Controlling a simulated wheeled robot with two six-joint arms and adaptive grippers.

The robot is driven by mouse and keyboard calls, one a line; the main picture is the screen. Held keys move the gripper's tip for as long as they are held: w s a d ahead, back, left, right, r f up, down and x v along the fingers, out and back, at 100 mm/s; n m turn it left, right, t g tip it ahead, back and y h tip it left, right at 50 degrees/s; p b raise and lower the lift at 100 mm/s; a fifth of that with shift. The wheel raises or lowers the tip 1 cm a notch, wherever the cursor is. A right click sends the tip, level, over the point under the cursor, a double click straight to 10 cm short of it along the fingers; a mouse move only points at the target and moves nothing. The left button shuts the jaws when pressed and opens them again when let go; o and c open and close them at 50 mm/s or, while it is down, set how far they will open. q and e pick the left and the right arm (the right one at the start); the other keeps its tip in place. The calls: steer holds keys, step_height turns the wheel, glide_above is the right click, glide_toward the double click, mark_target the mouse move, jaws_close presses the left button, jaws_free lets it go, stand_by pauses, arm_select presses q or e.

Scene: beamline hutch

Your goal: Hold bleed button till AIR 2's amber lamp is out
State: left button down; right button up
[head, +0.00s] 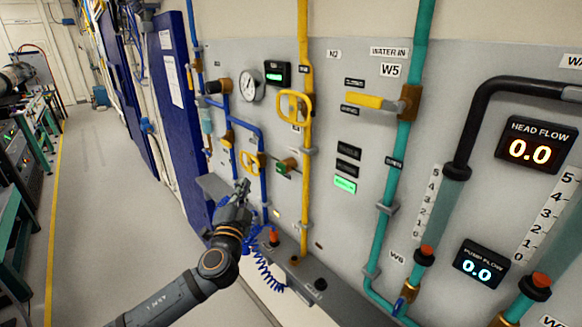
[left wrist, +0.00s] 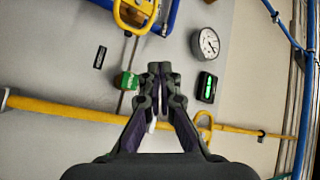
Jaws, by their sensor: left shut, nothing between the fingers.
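A green button-like part (head: 284,165) sits on the grey wall panel, just left of the yellow pipe. It also shows in the left wrist view (left wrist: 127,80), to the left of my fingertips. My left gripper (head: 243,187) is shut and empty, in front of the panel, to the left of and a little below the green part in the head view. In the left wrist view its fingertips (left wrist: 160,69) meet and look apart from the green part. I cannot read any AIR 2 label, and no amber lamp can be made out. My right gripper is not in view.
A yellow valve handle (head: 292,105) on the yellow pipe (head: 303,40) and a smaller one (head: 249,162) on a blue pipe flank the green part. A gauge (head: 252,86) and small display (head: 277,73) are above. A green-lit indicator (head: 345,185) is right. A ledge (head: 322,290) is below.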

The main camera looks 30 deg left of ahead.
mark_target(281, 169)
arm_select(q)
steer(key=w+d, duration=0.3)
steer(key=w, duration=0.5)
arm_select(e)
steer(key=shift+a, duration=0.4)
arm_select(q)
steer(key=shift+r, duration=0.1)
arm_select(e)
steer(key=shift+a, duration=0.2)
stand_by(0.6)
arm_select(q)
steer(key=shift+d, duration=0.1)
stand_by(0.5)
steer(key=shift+w+d, duration=0.15)
steer(key=shift+w, duration=0.25)
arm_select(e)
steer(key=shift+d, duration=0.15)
